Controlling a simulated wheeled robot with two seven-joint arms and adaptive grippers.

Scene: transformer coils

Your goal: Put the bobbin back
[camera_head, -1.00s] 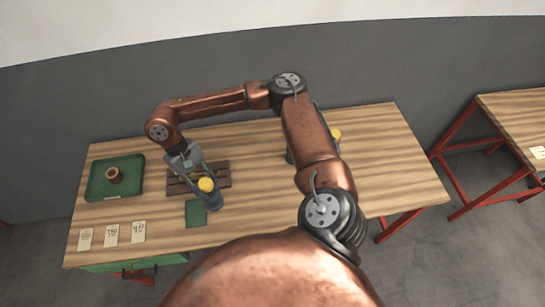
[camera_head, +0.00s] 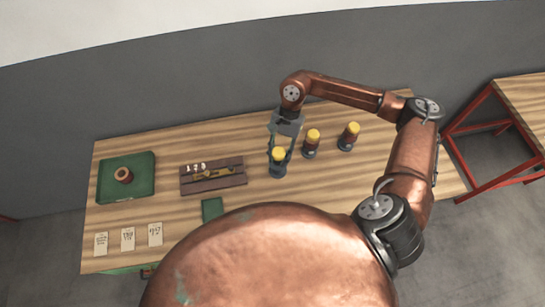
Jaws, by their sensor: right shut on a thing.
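A yellow-topped bobbin (camera_head: 278,165) is between the fingers of my right gripper (camera_head: 279,157), which is shut on it. It is upright, at the left end of a row with two more yellow-topped bobbins, a middle one (camera_head: 312,143) and a right one (camera_head: 349,137), which stand on the table. I cannot tell whether the held bobbin touches the table. A reddish-brown spool (camera_head: 123,175) sits in a green tray (camera_head: 146,190) at the far left. My left gripper is not in view.
The wooden table (camera_head: 150,211) also bears a dark board (camera_head: 229,182) with small marked parts, a green pad (camera_head: 212,209) and several paper cards (camera_head: 128,238) near its front edge. A second red-legged table (camera_head: 525,100) stands at the right. My arm hides part of the table's right side.

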